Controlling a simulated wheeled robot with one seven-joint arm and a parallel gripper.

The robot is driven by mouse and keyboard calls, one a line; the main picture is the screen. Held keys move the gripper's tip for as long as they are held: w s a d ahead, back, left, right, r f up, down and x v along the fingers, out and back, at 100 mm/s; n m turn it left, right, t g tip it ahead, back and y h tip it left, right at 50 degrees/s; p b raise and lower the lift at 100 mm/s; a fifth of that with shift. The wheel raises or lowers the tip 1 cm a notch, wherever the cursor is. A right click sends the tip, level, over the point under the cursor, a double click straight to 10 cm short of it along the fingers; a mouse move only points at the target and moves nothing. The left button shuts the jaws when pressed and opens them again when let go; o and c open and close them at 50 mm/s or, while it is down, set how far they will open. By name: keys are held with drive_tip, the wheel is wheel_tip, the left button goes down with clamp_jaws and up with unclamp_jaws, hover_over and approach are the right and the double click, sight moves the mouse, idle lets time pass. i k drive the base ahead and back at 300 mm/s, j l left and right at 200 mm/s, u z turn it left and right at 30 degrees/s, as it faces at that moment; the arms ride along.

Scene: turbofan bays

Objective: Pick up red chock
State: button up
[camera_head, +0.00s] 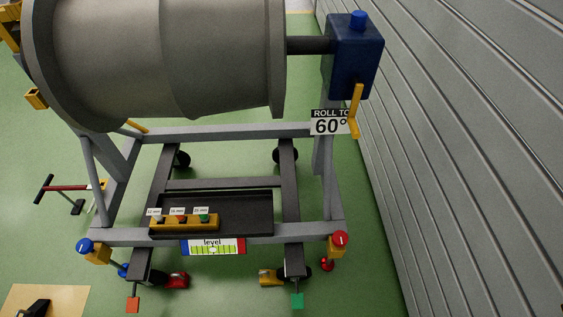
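A red chock (177,281) is on the green floor at the lower left of the engine stand. It lies beside the front left wheel area, just right of the dark leg that ends in an orange tag. Part of it is in shadow, and I cannot tell whether it touches the wheel. My gripper is not in view.
A yellow chock (269,277) lies by the front right wheel. The grey stand (270,234) carries a large engine and a dark tray. Red (339,239) and blue (85,246) knobs stick out at its corners. A ribbed wall (450,150) closes the right side.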

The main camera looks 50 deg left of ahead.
sight(178, 279)
drive_tip(key=u, duration=2.9)
drive_tip(key=i+j+z, duration=0.1)
drive_tip(key=z, duration=0.5)
drive_tip(key=i+j+z, duration=0.1)
drive_tip(key=j+z, duration=0.2)
drive_tip(key=j, duration=0.3)
drive_tip(key=j+z, duration=0.3)
drive_tip(key=j, duration=0.8)
drive_tip(key=i+j, duration=0.1)
drive_tip(key=j, duration=0.4)
